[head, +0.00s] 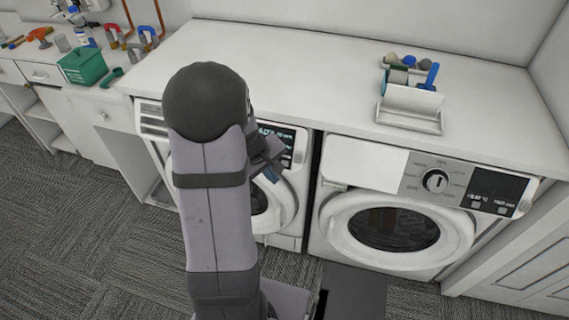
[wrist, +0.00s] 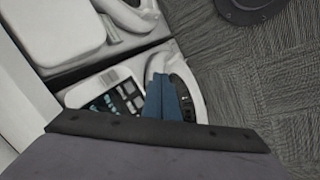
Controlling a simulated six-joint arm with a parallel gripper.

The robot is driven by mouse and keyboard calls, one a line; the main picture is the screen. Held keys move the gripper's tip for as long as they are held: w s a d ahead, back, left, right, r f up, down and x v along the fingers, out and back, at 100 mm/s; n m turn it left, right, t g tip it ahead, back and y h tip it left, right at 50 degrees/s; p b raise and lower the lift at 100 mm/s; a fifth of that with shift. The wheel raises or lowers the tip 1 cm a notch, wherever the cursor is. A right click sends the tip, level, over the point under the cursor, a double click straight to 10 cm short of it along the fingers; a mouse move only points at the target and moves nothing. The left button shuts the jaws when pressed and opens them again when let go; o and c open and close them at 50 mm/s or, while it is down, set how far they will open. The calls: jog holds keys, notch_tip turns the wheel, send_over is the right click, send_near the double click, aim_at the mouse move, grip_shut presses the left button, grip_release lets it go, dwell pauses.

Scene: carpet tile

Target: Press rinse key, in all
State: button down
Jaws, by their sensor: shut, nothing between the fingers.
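The left washing machine (head: 289,231) stands under the counter, partly hidden by my arm. Its control panel has a dark display (head: 281,133) and small keys. In the wrist view the panel (wrist: 108,101) lies left of the fingers, with a dark display and several pale keys (wrist: 129,87). I cannot read which key is rinse. My gripper (head: 271,174) is in front of this machine, below its panel. In the wrist view its blue fingers (wrist: 161,78) are together and empty, over the round door area beside the panel. I cannot tell whether they touch anything.
A second washing machine (head: 350,197) with a knob (head: 435,181) stands at the right. The white counter (head: 290,62) carries a rack (head: 408,110) with tools. A green box (head: 83,66) and tools are at the far left. Carpet (head: 90,220) is clear in front.

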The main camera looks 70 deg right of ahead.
jog(key=d+f, duration=0.4)
jog(key=d, duration=0.3)
jog(key=shift+d, duration=0.4)
dwell(0.3)
dwell(2.0)
jog(key=shift+d+f, duration=0.2)
jog(key=shift+d, duration=0.15)
jog(key=shift+d+f, duration=0.15)
jog(key=shift+d, duration=0.2)
dwell(0.7)
jog(key=shift+a, duration=0.1)
dwell(0.3)
jog(key=shift+a+r, duration=0.35)
jog(key=shift+a, duration=0.25)
jog(key=shift+a, duration=0.1)
jog(key=shift+a+r, duration=0.4)
jog(key=shift+a, duration=0.3)
jog(key=shift+a+r, duration=0.35)
jog(key=shift+a, duration=0.4)
jog(key=shift+a+r, duration=0.4)
jog(key=shift+a, duration=0.3)
